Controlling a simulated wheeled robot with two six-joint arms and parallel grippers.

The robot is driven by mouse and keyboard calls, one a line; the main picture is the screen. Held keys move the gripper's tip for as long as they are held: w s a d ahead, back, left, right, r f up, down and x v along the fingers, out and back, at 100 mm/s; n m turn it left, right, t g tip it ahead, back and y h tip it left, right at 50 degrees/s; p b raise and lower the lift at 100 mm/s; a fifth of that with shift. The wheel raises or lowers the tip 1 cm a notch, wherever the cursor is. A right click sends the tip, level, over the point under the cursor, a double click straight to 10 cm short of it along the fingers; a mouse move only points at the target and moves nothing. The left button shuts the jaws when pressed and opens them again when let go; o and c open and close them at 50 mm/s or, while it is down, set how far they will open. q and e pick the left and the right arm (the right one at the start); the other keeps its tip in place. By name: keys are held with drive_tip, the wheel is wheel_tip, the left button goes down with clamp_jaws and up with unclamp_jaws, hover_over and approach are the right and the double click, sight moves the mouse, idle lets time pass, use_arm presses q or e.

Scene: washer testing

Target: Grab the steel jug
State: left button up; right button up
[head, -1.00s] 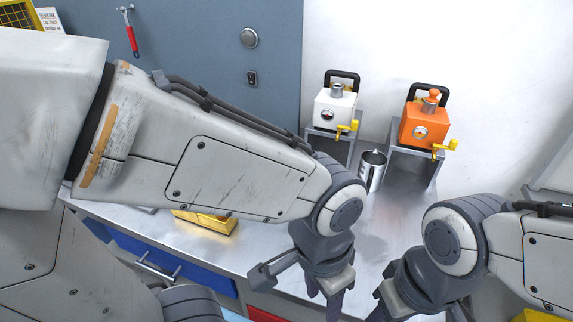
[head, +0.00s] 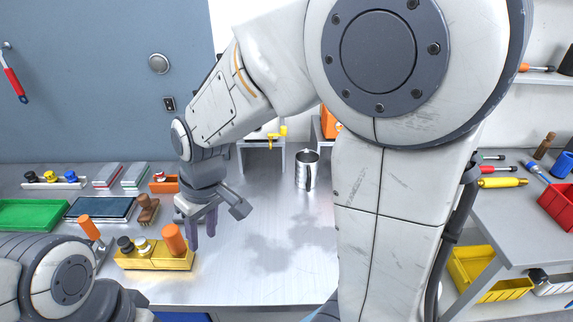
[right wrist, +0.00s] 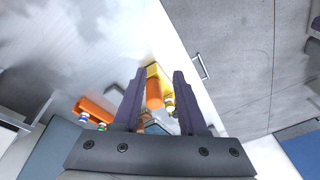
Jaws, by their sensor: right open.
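I do not see the jug in the right wrist view. My left arm shows at the lower left of the head view, but its fingers are out of frame.
A yellow block with knobs and an orange cylinder (head: 155,257) stands close to my right gripper. Metal stands (head: 262,158) are behind the jug. A green tray (head: 35,214) lies at left. The table (head: 270,265) in front of the jug is clear.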

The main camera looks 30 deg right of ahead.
drive_tip(key=w+d+m+t+p, duration=0.2)
drive_tip(key=w+d+m, duration=0.1)
drive_tip(key=w+d, duration=0.85)
drive_tip(key=m+t+h+p, duration=0.1)
drive_tip(key=m+h+p, duration=0.1)
drive_tip(key=m, duration=0.1)
approach(299, 163)
drive_tip(key=p+x, duration=0.3)
drive_tip(key=x, duration=0.7)
drive_tip(key=shift+w+d+f, duration=0.1)
drive_tip(key=shift+d, duration=0.05)
clamp_jaws()
